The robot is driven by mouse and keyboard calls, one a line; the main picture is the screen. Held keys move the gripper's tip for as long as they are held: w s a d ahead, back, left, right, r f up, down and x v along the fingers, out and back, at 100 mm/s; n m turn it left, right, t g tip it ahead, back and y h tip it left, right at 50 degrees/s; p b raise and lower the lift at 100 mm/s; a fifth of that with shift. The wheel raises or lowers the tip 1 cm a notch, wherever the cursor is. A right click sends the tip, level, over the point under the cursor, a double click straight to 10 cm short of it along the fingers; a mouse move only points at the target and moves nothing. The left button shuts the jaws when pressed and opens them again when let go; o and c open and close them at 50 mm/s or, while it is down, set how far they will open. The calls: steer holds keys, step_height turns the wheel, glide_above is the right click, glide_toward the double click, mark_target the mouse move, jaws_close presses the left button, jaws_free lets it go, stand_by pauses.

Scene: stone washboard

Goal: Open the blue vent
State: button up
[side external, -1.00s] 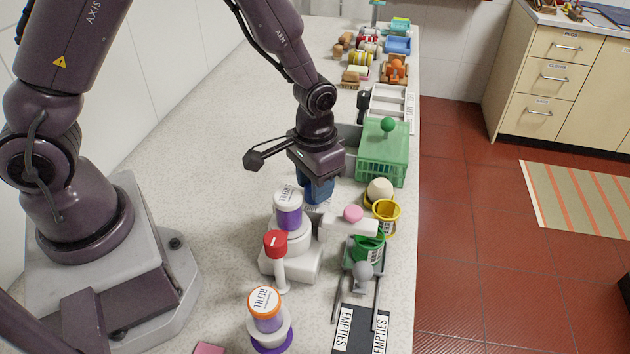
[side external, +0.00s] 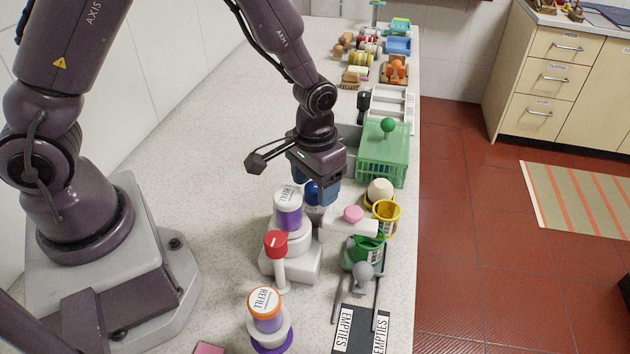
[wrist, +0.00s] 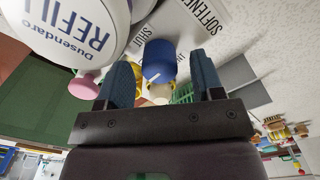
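The blue vent knob (wrist: 160,58) is a round dark blue cap with a white line, beside a white label reading "SHUT" (wrist: 150,32) in the wrist view. In the side view the blue knob (side external: 312,193) shows below my gripper (side external: 317,192), just right of the white-lidded purple container. My gripper (wrist: 162,85) has its two blue fingers apart, one on each side of the knob, with gaps visible. Whether a fingertip touches the knob is unclear. The vent's opening is hidden.
The purple refill container with white lid (side external: 288,208) stands close left of the fingers. A red-capped white spout (side external: 276,255), a pink knob (side external: 352,213), a yellow bucket (side external: 386,215) and a green basket (side external: 382,165) are nearby. Bare counter (side external: 215,190) lies to the left.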

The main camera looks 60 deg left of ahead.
mark_target(315, 186)
steer(key=shift+r, duration=0.1)
step_height(315, 186, up, 13)
stand_by(0.5)
